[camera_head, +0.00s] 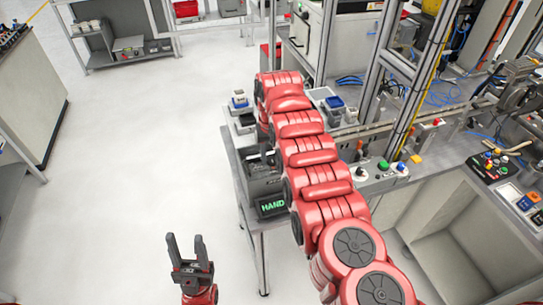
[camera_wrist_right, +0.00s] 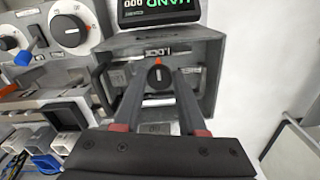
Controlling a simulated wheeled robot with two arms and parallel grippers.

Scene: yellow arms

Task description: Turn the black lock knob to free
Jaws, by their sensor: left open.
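The black lock knob (camera_wrist_right: 159,76) sits on the front of a grey box (camera_wrist_right: 205,62) in the right wrist view. Its orange-red mark points up in the picture, toward an upside-down label that seems to read LOCK. My right gripper (camera_wrist_right: 159,82) is open, with one finger on each side of the knob and a visible gap to it. In the head view the box (camera_head: 262,187) stands at the table's left edge; the knob cannot be made out there. My left gripper (camera_head: 187,245) is open and empty over the floor.
A display reading HAND (camera_head: 272,206) adjoins the box. White dials (camera_wrist_right: 70,31) and small blue and white parts (camera_wrist_right: 48,160) lie to the left in the wrist view. My red right arm hides much of the table (camera_head: 243,205). The floor (camera_head: 130,150) at left is clear.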

